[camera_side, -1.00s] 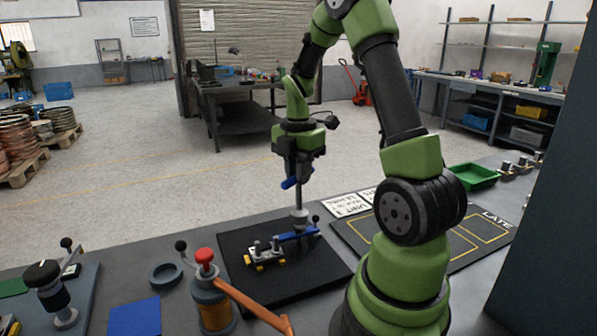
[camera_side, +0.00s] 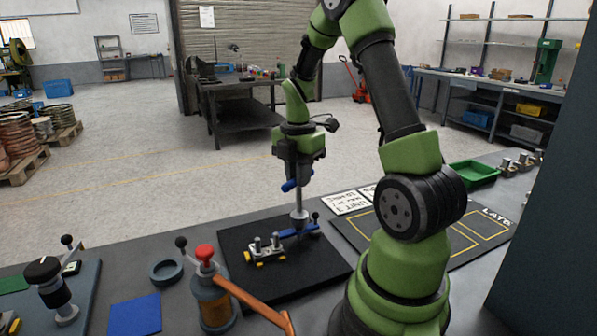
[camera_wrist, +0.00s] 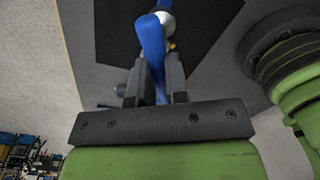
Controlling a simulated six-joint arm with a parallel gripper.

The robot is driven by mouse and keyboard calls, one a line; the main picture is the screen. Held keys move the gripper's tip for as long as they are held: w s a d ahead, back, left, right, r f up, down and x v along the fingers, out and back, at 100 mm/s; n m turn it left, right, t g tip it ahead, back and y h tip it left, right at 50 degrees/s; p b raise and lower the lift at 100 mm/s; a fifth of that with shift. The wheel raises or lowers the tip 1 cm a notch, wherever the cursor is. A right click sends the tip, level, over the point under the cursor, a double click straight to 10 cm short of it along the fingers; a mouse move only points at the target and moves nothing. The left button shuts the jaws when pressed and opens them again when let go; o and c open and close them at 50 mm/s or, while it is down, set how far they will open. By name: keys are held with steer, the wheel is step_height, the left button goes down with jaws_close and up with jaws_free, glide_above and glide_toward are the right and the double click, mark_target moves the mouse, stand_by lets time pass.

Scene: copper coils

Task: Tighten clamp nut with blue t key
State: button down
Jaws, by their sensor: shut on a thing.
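My gripper (camera_side: 295,180) is shut on the blue handle of the T key (camera_side: 289,186) and points down. The key's grey shaft (camera_side: 299,203) stands upright below the jaws. Its wide lower end (camera_side: 299,221) is down at the blue clamp bar (camera_side: 300,231), on the black mat. The nut is hidden, so I cannot tell how the key sits on it. A small fixture with metal posts and yellow ends (camera_side: 264,250) is beside the bar's left end. In the wrist view the blue handle (camera_wrist: 152,45) runs between the two dark fingers (camera_wrist: 158,88).
The black mat (camera_side: 300,275) lies on the grey bench. A red-topped device with a copper-coloured lever (camera_side: 212,290) stands left of it. A dark ring (camera_side: 166,271) and a blue pad (camera_side: 135,316) lie further left. White cards (camera_side: 350,201) and a yellow-lined board (camera_side: 470,245) are right.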

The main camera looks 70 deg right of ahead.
steer(key=shift+f, duration=0.7)
stand_by(0.5)
